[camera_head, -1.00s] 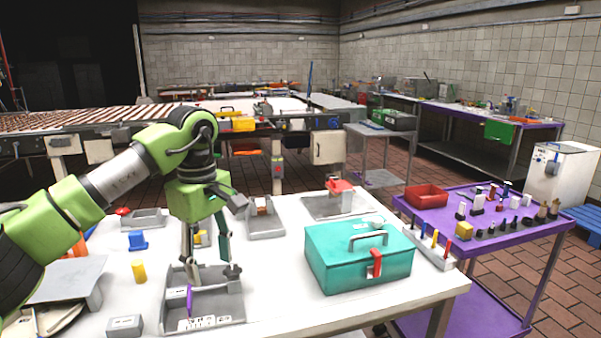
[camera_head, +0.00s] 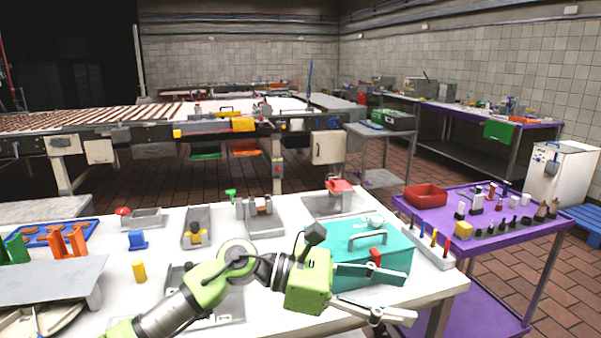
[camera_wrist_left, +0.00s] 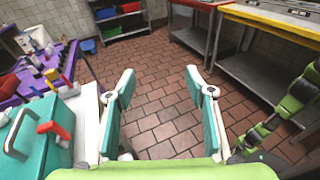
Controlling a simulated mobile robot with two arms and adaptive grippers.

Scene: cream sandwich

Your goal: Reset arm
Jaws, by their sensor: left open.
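My left gripper (camera_head: 392,293) is open in the head view, at the front right edge of the white table, in front of the teal toolbox. Its fingers are spread and empty. In the left wrist view my left gripper (camera_wrist_left: 165,82) shows two teal-padded fingers apart, with only brick floor between them. The teal toolbox (camera_head: 345,244) sits on the white table, partly hidden behind the gripper; it also shows at the left of the left wrist view (camera_wrist_left: 28,150). My right gripper does not show clearly in the head view.
The white table (camera_head: 300,320) holds grey trays, a yellow cylinder (camera_head: 139,272), a blue part (camera_head: 137,240) and a blue tray (camera_head: 45,232). A purple cart (camera_head: 500,235) with a red bin (camera_head: 426,196) and small parts stands at right. Brick floor is open beyond.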

